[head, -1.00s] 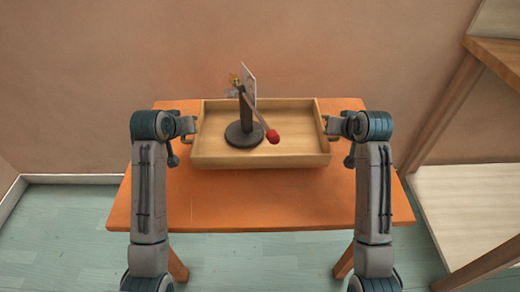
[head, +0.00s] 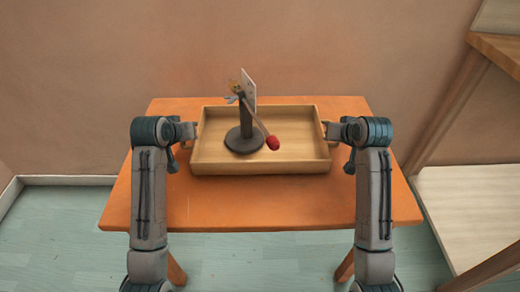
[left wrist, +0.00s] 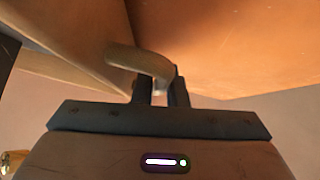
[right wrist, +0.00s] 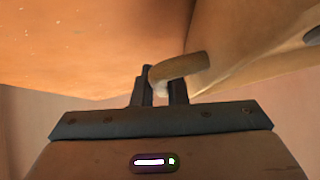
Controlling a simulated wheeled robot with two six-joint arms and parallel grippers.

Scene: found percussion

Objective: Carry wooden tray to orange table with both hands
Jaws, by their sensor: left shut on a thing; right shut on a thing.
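The wooden tray (head: 205,168) is a shallow, light-brown box over the middle of the orange table (head: 265,208). It looks level; I cannot tell whether its underside touches the tabletop. My left gripper (head: 195,130) is shut on the tray's left handle, and the curved handle (left wrist: 140,62) shows between the fingers in the left wrist view. My right gripper (head: 326,130) is shut on the right handle, seen in the right wrist view (right wrist: 182,68). A dark stand (head: 245,145) with a round base stands upright in the tray, with a pale plate and a red-headed mallet (head: 272,142).
A wall (head: 300,50) rises close behind the table. A wooden shelf unit (head: 480,200) stands at the right. The tabletop in front of the tray and at both its sides is bare. Greenish floor boards (head: 60,225) show around the table.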

